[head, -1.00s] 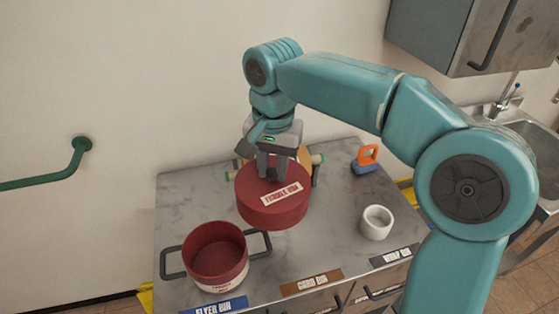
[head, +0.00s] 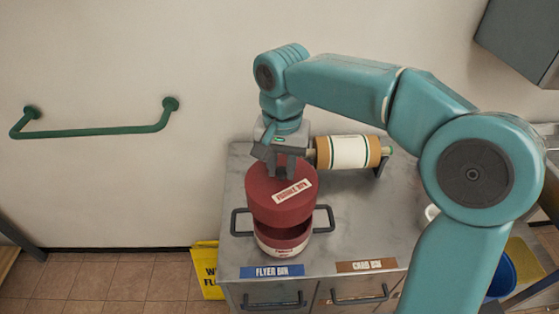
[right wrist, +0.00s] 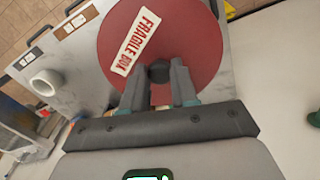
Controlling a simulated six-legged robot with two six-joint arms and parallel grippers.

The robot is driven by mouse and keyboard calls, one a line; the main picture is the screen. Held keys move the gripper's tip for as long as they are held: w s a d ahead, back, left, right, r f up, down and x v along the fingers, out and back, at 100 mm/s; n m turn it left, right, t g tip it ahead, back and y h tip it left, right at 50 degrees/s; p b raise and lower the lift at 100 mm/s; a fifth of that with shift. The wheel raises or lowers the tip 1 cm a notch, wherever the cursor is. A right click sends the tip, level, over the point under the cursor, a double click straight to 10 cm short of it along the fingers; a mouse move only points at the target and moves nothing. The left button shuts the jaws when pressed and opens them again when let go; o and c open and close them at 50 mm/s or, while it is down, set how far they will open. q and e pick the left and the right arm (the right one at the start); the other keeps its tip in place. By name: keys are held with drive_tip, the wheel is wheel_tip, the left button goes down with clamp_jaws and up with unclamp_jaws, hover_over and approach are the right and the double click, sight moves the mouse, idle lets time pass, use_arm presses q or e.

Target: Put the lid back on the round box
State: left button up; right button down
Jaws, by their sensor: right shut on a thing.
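The round red lid (head: 280,196), with a "FRAGILE BOX" label, is held by my right gripper (head: 281,172), which is shut on the lid's dark knob. It also fills the upper middle of the right wrist view (right wrist: 190,45), with the knob between the fingers. The round box (head: 283,249) stands open on the counter behind the "FLYER BIN" label, its red inside showing at the front. In the head view the lid covers the back of the box opening. The lid looks slightly tilted; its height above the box is hard to tell. My left gripper is not in view.
A roll of paper (head: 348,152) lies on a stand behind. A green rail (head: 95,133) is on the wall.

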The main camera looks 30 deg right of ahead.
sight(283, 179)
drive_tip(key=shift+d, duration=0.15)
drive_tip(key=shift+s+f+b, duration=0.1)
drive_tip(key=shift+f+b, duration=0.5)
wheel_tip(283, 179, down, 4)
drive_tip(key=b, duration=0.3)
drive_tip(key=shift+d+r, duration=0.1)
drive_tip(key=shift+r, duration=0.1)
drive_tip(key=shift+f+b, duration=0.55)
drive_tip(key=shift+f, duration=0.2)
drive_tip(key=shift+f, duration=0.15)
idle(1.1)
